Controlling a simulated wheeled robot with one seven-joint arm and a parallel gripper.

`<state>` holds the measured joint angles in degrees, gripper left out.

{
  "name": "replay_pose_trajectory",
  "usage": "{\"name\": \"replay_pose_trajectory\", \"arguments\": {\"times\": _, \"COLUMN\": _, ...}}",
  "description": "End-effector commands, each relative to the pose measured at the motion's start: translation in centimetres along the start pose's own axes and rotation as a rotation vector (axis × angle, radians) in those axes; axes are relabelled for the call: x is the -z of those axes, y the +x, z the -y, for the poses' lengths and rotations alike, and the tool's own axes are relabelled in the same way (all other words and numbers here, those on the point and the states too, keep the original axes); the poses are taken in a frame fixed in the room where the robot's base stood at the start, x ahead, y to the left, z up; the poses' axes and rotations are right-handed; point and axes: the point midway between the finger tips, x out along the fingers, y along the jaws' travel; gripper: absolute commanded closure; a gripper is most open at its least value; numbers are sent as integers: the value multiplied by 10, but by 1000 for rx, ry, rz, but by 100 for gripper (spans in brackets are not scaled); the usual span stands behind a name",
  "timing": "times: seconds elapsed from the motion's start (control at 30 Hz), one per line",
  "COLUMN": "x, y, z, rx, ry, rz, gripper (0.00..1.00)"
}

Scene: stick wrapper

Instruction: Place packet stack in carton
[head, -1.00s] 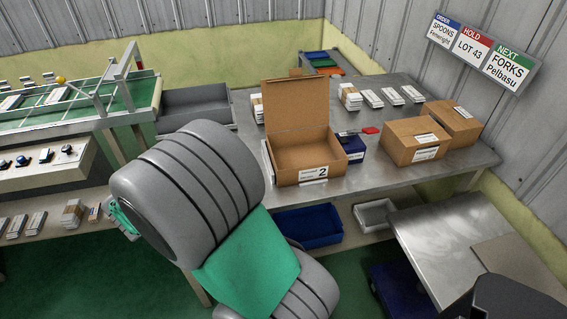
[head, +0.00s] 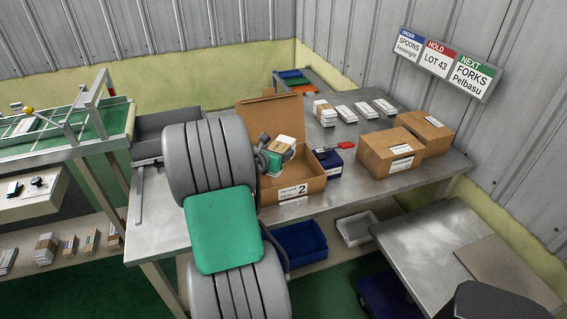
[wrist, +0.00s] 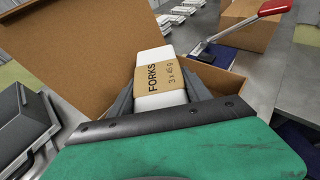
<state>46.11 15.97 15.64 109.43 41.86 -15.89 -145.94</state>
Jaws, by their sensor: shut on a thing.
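My gripper (wrist: 160,98) is shut on a packet stack (wrist: 153,76). The stack is white with a brown paper band reading "FORKS 3 x 45 g". In the head view the stack (head: 285,142) is over the open carton, above its left-middle part. The brown carton (head: 312,184) stands on the metal table with its lid flap raised at the back and a "2" label on its front. Its inside shows in part; the gripper and arm hide the left side. I cannot tell whether the stack touches the carton floor.
Two closed brown cartons (head: 386,155) stand to the right. Several white packet stacks (head: 346,112) lie behind. A grey tray (head: 165,128) is at the left.

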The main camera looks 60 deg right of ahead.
Motion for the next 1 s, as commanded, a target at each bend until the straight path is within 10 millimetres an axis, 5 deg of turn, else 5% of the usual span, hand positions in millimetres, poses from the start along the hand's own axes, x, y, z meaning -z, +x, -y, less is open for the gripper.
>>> {"name": "replay_pose_trajectory", "arguments": {"times": 0.33, "x": 37, "y": 36, "z": 9, "rx": -2, "ry": -2, "rz": 0, "gripper": 90}}
{"name": "replay_pose_trajectory", "arguments": {"times": 1.0, "x": 54, "y": 42, "z": 8, "rx": -3, "ry": 1, "rz": 3, "gripper": 90}}
